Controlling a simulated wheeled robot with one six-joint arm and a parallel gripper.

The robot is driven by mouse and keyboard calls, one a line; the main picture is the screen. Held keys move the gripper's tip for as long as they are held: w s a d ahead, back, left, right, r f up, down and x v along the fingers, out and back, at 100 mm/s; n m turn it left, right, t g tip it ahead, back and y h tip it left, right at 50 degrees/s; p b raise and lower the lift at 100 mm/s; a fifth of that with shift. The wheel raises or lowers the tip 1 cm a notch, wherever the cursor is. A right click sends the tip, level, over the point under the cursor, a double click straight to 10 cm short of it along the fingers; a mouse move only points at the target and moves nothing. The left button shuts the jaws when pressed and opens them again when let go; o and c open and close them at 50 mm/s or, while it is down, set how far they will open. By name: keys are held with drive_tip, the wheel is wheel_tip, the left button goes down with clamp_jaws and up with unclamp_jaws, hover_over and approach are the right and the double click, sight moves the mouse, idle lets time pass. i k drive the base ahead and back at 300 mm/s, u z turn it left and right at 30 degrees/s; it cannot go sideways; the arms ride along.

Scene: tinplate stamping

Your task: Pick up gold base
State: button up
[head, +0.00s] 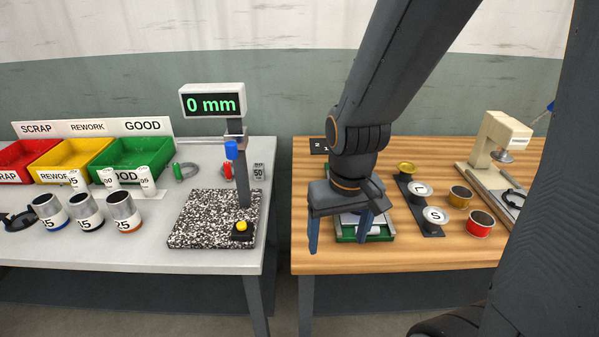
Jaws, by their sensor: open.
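A small round gold piece (406,168), which looks like the gold base, sits at the far end of a dark strip (431,234) on the wooden table. Two silver discs marked L (420,190) and S (435,215) are on the same strip, nearer the front. My gripper (339,234) points down to the left of the strip, with its two blue fingers apart and nothing seen between them. It is in front of a green tray (383,236) and partly hides it. The gold piece is clear of my gripper.
A gold-sided can (460,196) and a red can (480,223) stand right of the strip. A cream press (493,145) stands behind them. The left table (150,240) holds bins, cans and a gauge reading 0 mm (212,102). A gap separates the tables.

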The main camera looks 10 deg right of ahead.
sight(404, 167)
drive_tip(key=k, duration=0.5)
drive_tip(key=z, duration=1.8)
drive_tip(key=i, duration=1.35)
drive_tip(key=u, duration=2.1)
